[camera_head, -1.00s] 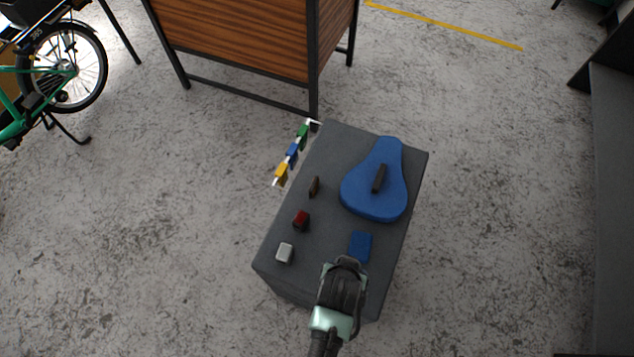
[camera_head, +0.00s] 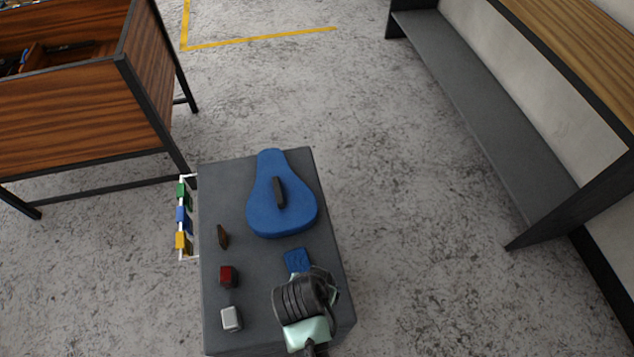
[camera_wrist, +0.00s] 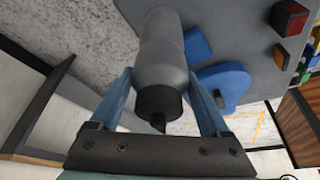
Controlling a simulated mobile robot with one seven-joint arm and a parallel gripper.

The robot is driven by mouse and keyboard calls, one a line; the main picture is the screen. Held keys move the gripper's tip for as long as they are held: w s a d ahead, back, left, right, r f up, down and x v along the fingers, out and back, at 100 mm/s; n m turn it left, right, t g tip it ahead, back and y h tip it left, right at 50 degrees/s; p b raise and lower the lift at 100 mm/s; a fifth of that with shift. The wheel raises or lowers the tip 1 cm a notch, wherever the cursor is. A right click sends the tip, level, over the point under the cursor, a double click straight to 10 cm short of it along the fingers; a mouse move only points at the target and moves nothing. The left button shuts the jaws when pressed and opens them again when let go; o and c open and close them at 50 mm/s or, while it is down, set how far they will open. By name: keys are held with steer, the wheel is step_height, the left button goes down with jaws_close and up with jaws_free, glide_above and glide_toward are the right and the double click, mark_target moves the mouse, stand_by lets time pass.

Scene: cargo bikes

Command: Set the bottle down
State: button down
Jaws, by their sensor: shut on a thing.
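The bottle (camera_wrist: 164,55) is grey with a black cap, seen in the wrist view between the two blue fingers of my gripper (camera_wrist: 161,76). My gripper is shut on it near the capped end. In the head view my gripper (camera_head: 308,284) is over the near right part of a dark grey box (camera_head: 267,270), and the wrist hides the bottle there. The bottle's far end lies toward the top edge of the wrist view. I cannot tell whether it touches the box top.
On the box are a blue bike saddle (camera_head: 265,213), a small blue block (camera_head: 296,260), a red-and-black light (camera_head: 228,276), a silver block (camera_head: 231,318) and a brown piece (camera_head: 222,236). A rack with coloured tags (camera_head: 181,215) is at its left. A bench (camera_head: 480,110) stands right.

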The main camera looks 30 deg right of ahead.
steer(key=shift+f, duration=2.25)
steer(key=shift+f+b, duration=0.2)
steer(key=shift+b, duration=0.1)
jaws_free()
steer(key=p+v, duration=0.1)
steer(key=v, duration=1.1)
steer(key=shift+r, duration=0.2)
